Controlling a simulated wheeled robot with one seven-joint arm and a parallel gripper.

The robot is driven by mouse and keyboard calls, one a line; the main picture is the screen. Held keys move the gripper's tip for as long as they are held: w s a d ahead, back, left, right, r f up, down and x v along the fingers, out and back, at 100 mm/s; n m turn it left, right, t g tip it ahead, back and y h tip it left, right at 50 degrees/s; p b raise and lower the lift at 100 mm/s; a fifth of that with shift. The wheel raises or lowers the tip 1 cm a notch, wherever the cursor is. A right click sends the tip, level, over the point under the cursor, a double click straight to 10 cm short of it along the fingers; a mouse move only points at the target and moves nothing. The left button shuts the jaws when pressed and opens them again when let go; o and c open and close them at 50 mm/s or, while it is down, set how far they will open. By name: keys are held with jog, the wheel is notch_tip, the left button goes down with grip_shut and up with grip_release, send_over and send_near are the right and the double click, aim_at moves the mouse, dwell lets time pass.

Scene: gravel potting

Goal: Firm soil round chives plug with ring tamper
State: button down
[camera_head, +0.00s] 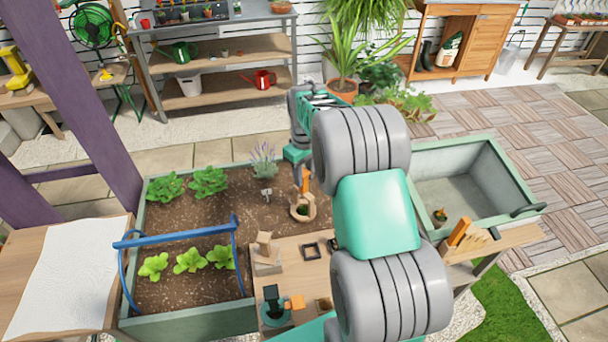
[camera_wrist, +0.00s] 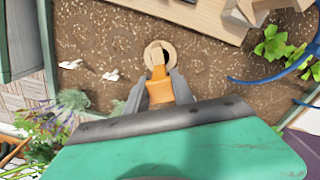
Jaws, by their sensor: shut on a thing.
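The ring tamper has a pale wooden ring (camera_head: 295,214) and an orange handle (camera_wrist: 160,92). My gripper (camera_wrist: 159,88) is shut on the handle, one finger on each side. The ring (camera_wrist: 152,50) is low over the brown soil (camera_wrist: 95,35) of the planter bed, near the wooden board. Whether it touches the soil I cannot tell. Something dark green shows inside the ring in the head view, but I cannot make out the chives plug clearly. In the wrist view the handle covers part of the ring and its opening looks dark.
A blue hoop handle (camera_head: 180,234) arches over leafy seedlings at left. A wooden board (camera_head: 290,255) with small items lies in front. A grey-green trough (camera_head: 480,180) is at right.

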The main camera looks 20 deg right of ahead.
jog(key=shift+f+b, duration=0.4)
jog(key=shift+f, duration=0.3)
dwell(1.1)
jog(key=shift+s, duration=0.1)
jog(key=shift+r+p, duration=3.05)
jog(key=shift+r, duration=2.05)
